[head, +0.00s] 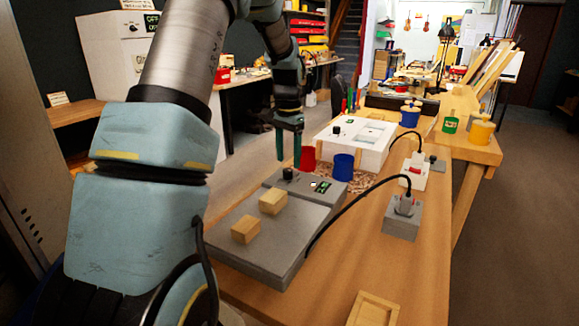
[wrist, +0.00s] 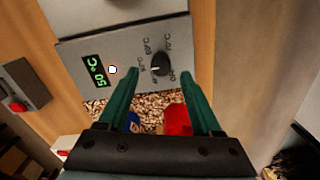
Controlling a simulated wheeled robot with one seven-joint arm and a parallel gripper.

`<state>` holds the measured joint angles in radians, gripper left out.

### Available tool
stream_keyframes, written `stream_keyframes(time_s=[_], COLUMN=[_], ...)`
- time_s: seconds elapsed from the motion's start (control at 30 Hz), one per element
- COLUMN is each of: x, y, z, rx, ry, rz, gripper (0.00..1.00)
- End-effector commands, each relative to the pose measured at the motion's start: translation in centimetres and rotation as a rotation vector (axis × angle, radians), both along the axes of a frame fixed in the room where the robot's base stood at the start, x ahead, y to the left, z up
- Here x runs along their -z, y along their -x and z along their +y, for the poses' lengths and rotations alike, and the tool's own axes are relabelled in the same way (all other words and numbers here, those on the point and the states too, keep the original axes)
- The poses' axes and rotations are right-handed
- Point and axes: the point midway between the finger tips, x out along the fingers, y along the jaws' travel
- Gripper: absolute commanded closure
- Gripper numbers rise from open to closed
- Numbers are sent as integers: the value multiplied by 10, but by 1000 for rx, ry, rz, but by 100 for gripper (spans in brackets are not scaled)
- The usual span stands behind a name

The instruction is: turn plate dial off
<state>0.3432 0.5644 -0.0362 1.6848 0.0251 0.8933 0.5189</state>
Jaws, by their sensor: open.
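The plate dial is a black knob (head: 289,174) on the grey control panel of the hot plate (head: 250,240). In the wrist view the dial (wrist: 160,68) has a white mark on its left side and temperature labels around it. A lit green display (wrist: 95,71) beside it reads 50 °C. My gripper (head: 289,155) is open and empty, its green fingers pointing down just above the dial. In the wrist view my gripper (wrist: 160,76) has one finger either side of the dial, apart from it.
Two wooden blocks (head: 273,201) sit on the plate. A red cup (head: 307,160) and a blue cup (head: 343,167) stand just behind the panel. A white box (head: 355,141) with its own black knob is farther back. A black cable arcs to a grey socket box (head: 402,218) at right.

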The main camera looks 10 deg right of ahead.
Motion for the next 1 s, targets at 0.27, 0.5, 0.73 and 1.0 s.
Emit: stream_keyframes(time_s=[0.27, 0.5, 0.73, 1.0], x=[33, 38, 38, 38], y=[0, 0, 0, 0], z=[0, 0, 0, 0], rx=[0, -1, -1, -1], ry=[-1, 0, -1, -1], rz=[1, 0, -1, -1], gripper=[34, 34, 46, 76])
